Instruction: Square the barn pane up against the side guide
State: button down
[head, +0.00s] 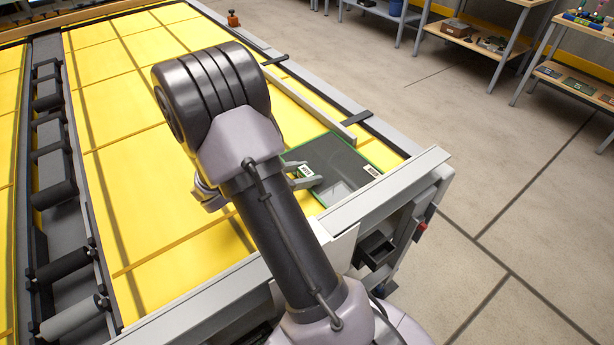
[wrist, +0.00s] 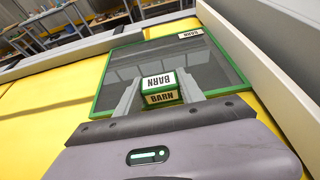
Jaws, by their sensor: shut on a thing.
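The barn pane (head: 338,153) is a dark sheet with a green edge and a BARN label at one corner. It lies on the yellow table, and also shows in the wrist view (wrist: 215,62). My gripper (head: 306,176) is shut on a green block (wrist: 160,88) with white BARN labels, over the pane. Whether the block is fixed to the pane I cannot tell. A long grey bar (head: 310,103), apparently the side guide, runs along the table's right side. In the wrist view a grey strip (wrist: 85,55) runs beyond the pane's far edge; contact is unclear.
A thick grey rail (head: 390,188) crosses the table's near edge close to the pane. In the wrist view a wedge of yellow shows between pane and right-hand rail (wrist: 262,85). Rollers (head: 55,175) line the left. Shelves (head: 480,40) stand across the floor.

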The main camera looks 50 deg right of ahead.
jog(key=shift+f, duration=0.1)
jog(key=c, duration=0.6)
grip_release()
jog(key=shift+c, duration=0.2)
